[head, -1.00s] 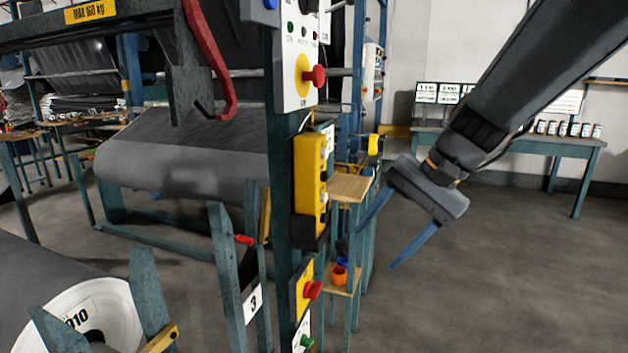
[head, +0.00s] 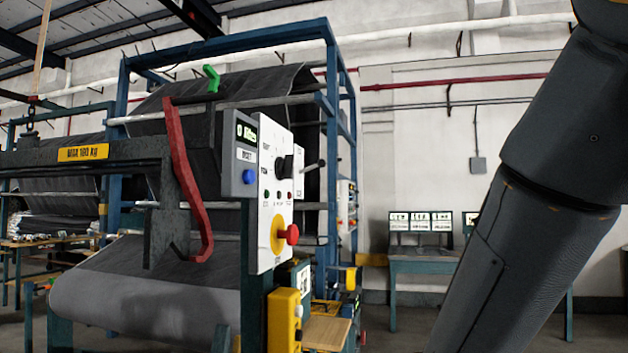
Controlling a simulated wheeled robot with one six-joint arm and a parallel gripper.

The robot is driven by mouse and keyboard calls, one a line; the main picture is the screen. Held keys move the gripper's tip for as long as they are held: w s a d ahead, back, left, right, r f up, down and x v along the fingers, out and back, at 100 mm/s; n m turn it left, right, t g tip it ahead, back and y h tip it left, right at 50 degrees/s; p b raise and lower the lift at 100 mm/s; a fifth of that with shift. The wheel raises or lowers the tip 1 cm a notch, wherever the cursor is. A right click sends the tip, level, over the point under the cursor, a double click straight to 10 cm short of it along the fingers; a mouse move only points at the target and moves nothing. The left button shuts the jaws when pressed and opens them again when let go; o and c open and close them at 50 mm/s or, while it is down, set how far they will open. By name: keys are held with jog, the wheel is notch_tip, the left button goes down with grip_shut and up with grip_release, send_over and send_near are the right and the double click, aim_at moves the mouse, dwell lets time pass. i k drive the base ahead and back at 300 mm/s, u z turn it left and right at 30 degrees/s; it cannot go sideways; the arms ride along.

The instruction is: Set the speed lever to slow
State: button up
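A white control panel (head: 268,200) stands on a post near the middle of the head view. It carries a black knob (head: 284,165) and a red mushroom button (head: 291,235) on a yellow disc. A short rod with a dark end (head: 314,165) sticks out to the right beside a second small white panel; it may be the speed lever, but I cannot read its labels or setting. My arm fills the right side of the view. My gripper is out of the picture, below the frame, so its opening is hidden.
A yellow box (head: 284,320) is on the post below. A bench (head: 420,262) stands against the back wall.

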aim_at(321, 163)
jog(key=u, duration=1.55)
jog(key=k, duration=0.45)
jog(key=z, duration=1)
